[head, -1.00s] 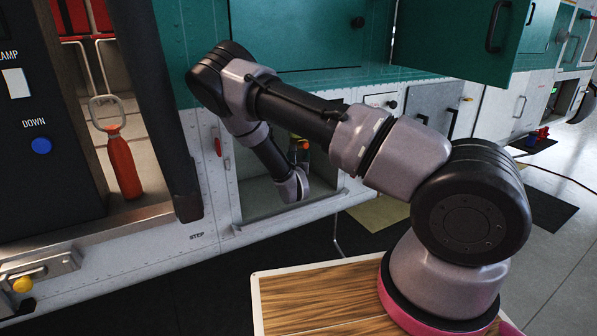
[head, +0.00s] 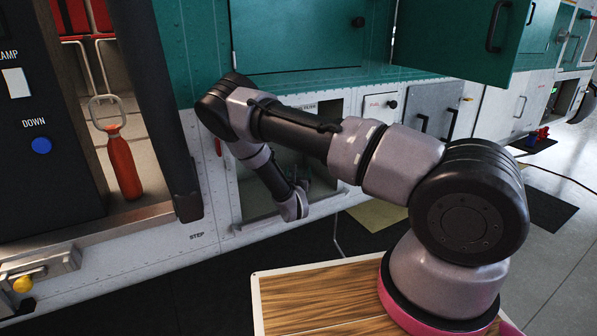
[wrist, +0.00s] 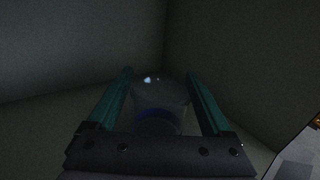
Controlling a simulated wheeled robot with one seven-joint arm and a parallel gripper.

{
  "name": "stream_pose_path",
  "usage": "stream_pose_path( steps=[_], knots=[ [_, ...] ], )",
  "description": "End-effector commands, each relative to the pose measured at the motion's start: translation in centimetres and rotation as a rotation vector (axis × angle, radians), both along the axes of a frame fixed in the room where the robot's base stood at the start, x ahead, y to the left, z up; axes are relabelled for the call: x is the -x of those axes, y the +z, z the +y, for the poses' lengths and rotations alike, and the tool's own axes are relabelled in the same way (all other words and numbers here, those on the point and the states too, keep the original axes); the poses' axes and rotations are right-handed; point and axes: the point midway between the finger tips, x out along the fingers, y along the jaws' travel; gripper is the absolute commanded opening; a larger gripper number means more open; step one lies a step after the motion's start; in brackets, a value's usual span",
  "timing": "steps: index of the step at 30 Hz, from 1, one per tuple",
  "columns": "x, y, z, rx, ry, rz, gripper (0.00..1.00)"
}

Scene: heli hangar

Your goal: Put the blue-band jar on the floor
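The blue-band jar (wrist: 158,92) is clear, with a dark blue band low on its visible side. In the wrist view it sits between the two teal fingers of my gripper (wrist: 160,73), near their tips. The fingers are wide apart, one on each side of the jar. It is too dark to tell whether they touch it. In the head view my forearm reaches into an open compartment (head: 238,205) low in the white and green side panel, and the jar cannot be made out there. The dark floor (head: 215,285) lies below the compartment.
Pale compartment walls (wrist: 235,60) close in around my gripper. A green door (head: 455,40) hangs open at the upper right. A red bottle-shaped thing (head: 124,168) stands in a recess at the left. A yellowish patch (head: 378,214) lies on the floor below the panel.

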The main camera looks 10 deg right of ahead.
Motion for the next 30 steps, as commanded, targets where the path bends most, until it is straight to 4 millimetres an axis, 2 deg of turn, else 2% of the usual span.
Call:
stream_pose_path(
  steps=[11,13,17,24,30],
  knots=[
    [0.0,0.3,0.0,0.000,0.000,0.000,0.95],
    [0.5,0.3,0.2,0.001,0.001,0.002,0.95],
    [2.5,0.3,0.8,0.002,0.002,0.003,0.95],
    [7.6,0.3,2.3,0.001,0.003,0.002,0.95],
    [10.5,0.3,3.0,0.001,0.001,0.001,0.95]
  ],
)
